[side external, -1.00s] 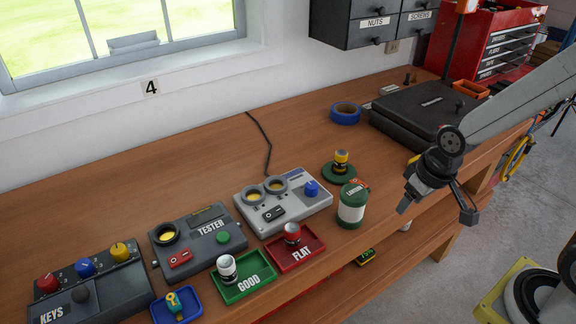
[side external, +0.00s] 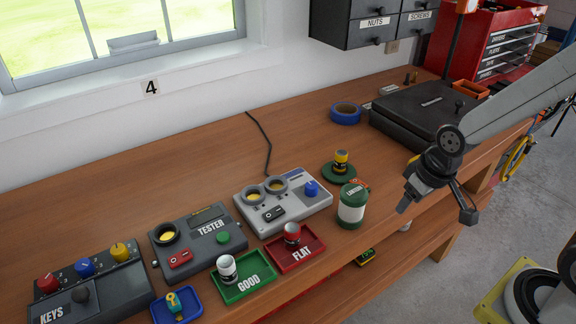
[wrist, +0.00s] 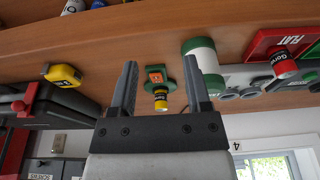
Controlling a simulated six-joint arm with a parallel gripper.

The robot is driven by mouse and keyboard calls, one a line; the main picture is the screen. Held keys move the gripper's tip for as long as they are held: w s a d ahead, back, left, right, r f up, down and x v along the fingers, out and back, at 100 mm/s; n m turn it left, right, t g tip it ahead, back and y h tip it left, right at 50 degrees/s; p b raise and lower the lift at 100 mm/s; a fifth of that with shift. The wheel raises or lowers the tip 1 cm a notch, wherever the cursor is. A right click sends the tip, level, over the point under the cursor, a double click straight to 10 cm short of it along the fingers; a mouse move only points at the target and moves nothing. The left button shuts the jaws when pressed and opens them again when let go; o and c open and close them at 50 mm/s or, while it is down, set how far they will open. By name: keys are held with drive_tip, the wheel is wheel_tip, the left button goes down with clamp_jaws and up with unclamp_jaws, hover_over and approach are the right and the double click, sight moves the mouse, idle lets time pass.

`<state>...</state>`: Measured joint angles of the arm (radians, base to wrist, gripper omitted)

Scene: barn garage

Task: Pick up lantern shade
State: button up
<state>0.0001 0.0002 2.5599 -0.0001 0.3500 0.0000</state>
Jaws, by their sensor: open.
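The lantern shade appears to be the white cylinder with a green top (side external: 351,212), standing upright near the front edge of the bench. Its white and green body also shows in the wrist view (wrist: 204,62), right of my fingers. Behind it is a round green base (side external: 338,175) with a yellow cell (side external: 341,157) upright on it. In the wrist view the base (wrist: 153,84) shows between my fingers, with an orange label. My gripper (side external: 437,209) is open and empty, to the right of the shade and apart from it, near the bench's front edge.
Left of the shade are a grey device (side external: 320,203), a red FLAT tray (side external: 313,253), a green GOOD tray (side external: 267,275) and a dark tester (side external: 199,259). Blue tape (side external: 346,113) and a black case (side external: 390,125) lie behind. Bench between base and case is clear.

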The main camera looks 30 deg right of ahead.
idle(0.4)
drive_tip(key=o, duration=0.5)
wheel_tip(320, 180, up, 3)
drive_tip(key=n+g+y, duration=0.1)
drive_tip(key=n+y, duration=0.2)
drive_tip(key=n, duration=1.1)
hover_over(358, 190)
drive_tip(key=d, duration=0.2)
drive_tip(key=shift+s+a, duration=0.25)
drive_tip(key=shift+s, duration=0.05)
